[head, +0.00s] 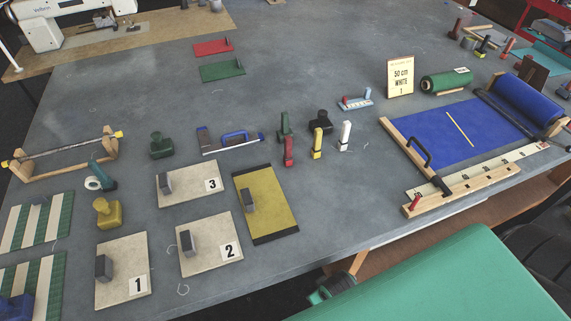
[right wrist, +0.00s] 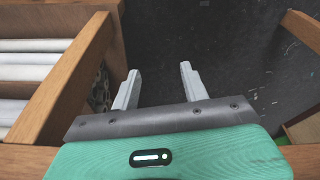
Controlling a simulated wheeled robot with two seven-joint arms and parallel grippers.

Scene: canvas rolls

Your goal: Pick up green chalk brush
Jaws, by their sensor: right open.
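A slim upright green thing with a handle, which looks like the green chalk brush (head: 283,125), stands mid-table in the head view. It is just behind a red brush (head: 288,151) and left of a black block-like tool (head: 320,122). A yellow brush (head: 317,143) and a white brush (head: 345,135) stand to the right of the red one. My right gripper (right wrist: 157,85) is open and empty in the right wrist view, away from the brushes. My left gripper is not in view.
A squat dark green tool (head: 162,146) stands farther left. Numbered boards and a yellow mat (head: 267,203) lie in front. A blue canvas sheet (head: 450,133) lies right. Wooden shelving (right wrist: 75,75) with pale rolls (right wrist: 30,77) is beside my right gripper.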

